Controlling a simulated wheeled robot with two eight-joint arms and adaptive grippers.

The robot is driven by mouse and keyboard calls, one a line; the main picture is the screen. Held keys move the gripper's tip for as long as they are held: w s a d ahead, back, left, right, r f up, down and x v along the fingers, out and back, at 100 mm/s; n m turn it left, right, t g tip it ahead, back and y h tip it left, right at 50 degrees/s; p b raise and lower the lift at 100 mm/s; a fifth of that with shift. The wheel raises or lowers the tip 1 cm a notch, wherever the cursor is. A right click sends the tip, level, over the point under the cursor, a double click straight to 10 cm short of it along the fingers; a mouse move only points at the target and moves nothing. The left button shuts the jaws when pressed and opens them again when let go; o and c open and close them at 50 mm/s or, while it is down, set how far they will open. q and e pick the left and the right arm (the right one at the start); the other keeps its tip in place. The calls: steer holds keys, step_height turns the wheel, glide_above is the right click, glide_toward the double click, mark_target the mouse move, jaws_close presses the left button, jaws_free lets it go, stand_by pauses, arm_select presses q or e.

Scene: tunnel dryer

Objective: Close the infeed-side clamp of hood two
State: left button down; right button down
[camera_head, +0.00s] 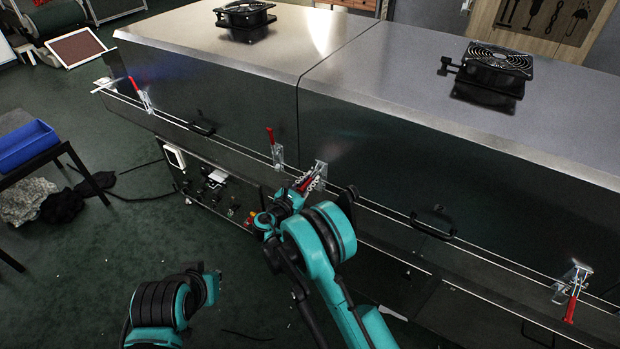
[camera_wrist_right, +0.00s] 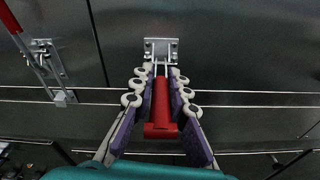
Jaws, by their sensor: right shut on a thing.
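My right gripper (camera_head: 307,184) is at a toggle clamp (camera_head: 320,170) just right of the seam between the two hoods. In the right wrist view the red clamp handle (camera_wrist_right: 160,112) lies between the purple-padded fingers of my right gripper (camera_wrist_right: 159,88), which is shut on it. The clamp's metal bracket (camera_wrist_right: 161,48) is fixed to the dark hood side above the handle. The handle points away from the bracket, toward my palm. The right-hand hood (camera_head: 440,135) carries another clamp (camera_head: 572,290) at its right end, handle hanging down. My left gripper is not in view.
A neighbouring clamp (camera_head: 276,150) with its red handle up stands close left of the gripper; it also shows in the wrist view (camera_wrist_right: 45,60). Another raised handle (camera_head: 138,90) is farther left. Black grab handles (camera_head: 432,222) jut from the side. A blue bin (camera_head: 25,145) is at left.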

steer(key=shift+r+g+y+p, duration=0.3)
steer(key=shift+g+y+p, duration=0.15)
steer(key=shift+g, duration=0.15)
steer(key=c, duration=1.6)
jaws_free()
steer(key=shift+d, duration=0.1)
steer(key=shift+o, duration=0.2)
steer(key=v, duration=1.2)
